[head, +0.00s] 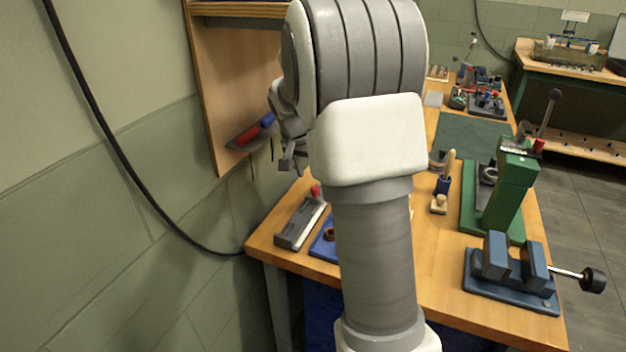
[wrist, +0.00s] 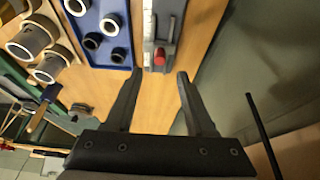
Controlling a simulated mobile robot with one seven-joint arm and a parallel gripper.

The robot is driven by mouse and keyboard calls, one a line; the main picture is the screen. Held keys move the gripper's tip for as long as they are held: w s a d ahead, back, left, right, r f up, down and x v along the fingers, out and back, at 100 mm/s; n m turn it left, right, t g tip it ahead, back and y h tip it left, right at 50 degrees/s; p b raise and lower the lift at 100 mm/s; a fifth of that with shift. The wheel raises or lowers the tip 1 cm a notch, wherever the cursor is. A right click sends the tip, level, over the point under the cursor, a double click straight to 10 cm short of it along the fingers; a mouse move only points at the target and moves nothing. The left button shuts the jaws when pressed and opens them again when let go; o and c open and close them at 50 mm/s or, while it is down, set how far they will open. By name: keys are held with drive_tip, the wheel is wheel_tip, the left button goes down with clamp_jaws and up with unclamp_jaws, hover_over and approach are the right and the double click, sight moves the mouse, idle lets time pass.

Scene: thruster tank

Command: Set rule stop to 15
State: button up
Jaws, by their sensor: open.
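The rule stop device is a long grey block (head: 296,222) with a pale scale strip on the near left corner of the bench. A red knob (head: 316,191) stands at its far end. In the wrist view the grey block (wrist: 170,18) is at the top centre, with the red knob (wrist: 159,57) at its lower end. The scale marks are too small to read. My gripper (wrist: 160,74) is open and empty, its two fingers apart, with the red knob just beyond the gap between the tips. In the head view my gripper (head: 289,163) is partly hidden by my arm.
A blue tray (head: 322,248) with rings lies right beside the block; the wrist view shows it left of the block (wrist: 104,60). A wooden cabinet (head: 235,75) hangs on the wall. A green press (head: 508,190) and blue vise (head: 510,275) stand on the right.

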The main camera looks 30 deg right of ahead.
drive_tip(key=shift+p+v, duration=0.3)
drive_tip(key=shift+v, duration=2.7)
drive_tip(key=s+a+r+n+t+y, duration=0.2)
drive_tip(key=s+a+r+n, duration=0.4)
drive_tip(key=s+a, duration=0.55)
drive_tip(key=s+a+n+t+y, duration=0.1)
drive_tip(key=s+a+n, duration=0.1)
drive_tip(key=s, duration=0.6)
drive_tip(key=s+a+n+y, duration=0.1)
drive_tip(key=s+a+n, duration=0.2)
drive_tip(key=s, duration=0.5)
wheel_tip(320, 180, up, 6)
drive_tip(key=p, duration=0.7)
drive_tip(key=shift+w+r+m+p, duration=0.2)
drive_tip(key=shift+w+m+p, duration=0.05)
drive_tip(key=shift+m+p, duration=0.1)
drive_tip(key=shift+d, duration=0.2)
